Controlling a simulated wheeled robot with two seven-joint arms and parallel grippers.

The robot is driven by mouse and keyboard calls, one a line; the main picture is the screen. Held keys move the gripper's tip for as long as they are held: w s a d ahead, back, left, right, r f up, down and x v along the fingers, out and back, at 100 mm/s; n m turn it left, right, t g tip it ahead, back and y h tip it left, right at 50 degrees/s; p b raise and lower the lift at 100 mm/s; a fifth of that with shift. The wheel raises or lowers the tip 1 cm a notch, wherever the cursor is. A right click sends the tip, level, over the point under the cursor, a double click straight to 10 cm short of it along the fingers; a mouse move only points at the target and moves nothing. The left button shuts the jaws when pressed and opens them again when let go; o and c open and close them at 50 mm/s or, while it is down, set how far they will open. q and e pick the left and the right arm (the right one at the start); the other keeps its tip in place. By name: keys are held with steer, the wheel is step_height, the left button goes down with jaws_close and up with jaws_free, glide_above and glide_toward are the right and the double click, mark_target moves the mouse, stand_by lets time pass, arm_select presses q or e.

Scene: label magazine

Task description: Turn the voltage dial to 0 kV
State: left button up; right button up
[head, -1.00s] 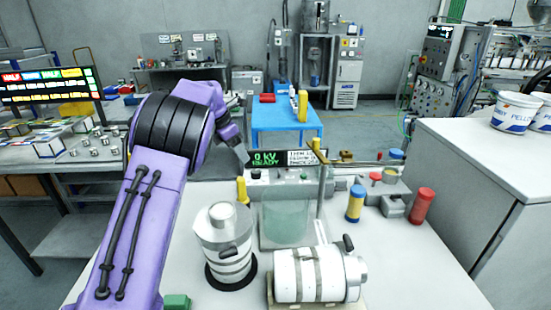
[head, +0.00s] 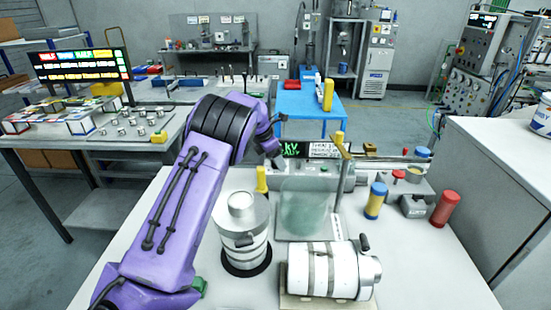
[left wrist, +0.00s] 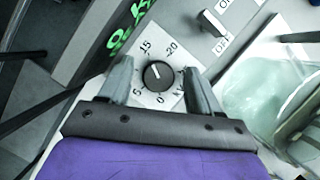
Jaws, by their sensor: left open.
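The voltage dial (left wrist: 158,75) is a round black knob on a white scale plate, seen in the left wrist view. Numbers such as 15, 20, 5 and 0 are printed around it. A small pale mark shows at its upper left; its exact reading is unclear. My left gripper (left wrist: 159,84) is open, with one finger on each side of the dial; I cannot tell whether they touch it. In the head view my left gripper (head: 277,158) covers the left part of the green-lettered display (head: 292,149). My right gripper is not in view.
A toggle switch (left wrist: 213,24) sits near the dial. A greenish clear panel (head: 304,208) stands in front of the console. A white upright canister (head: 242,222), a lying cylinder (head: 328,270), a blue-yellow cylinder (head: 375,201) and a red one (head: 446,208) occupy the bench.

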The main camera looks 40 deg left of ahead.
arm_select(q)
steer(key=shift+s+r, duration=0.1)
steer(key=shift+c, duration=0.9)
steer(key=c, duration=0.8)
steer(key=shift+c, duration=0.2)
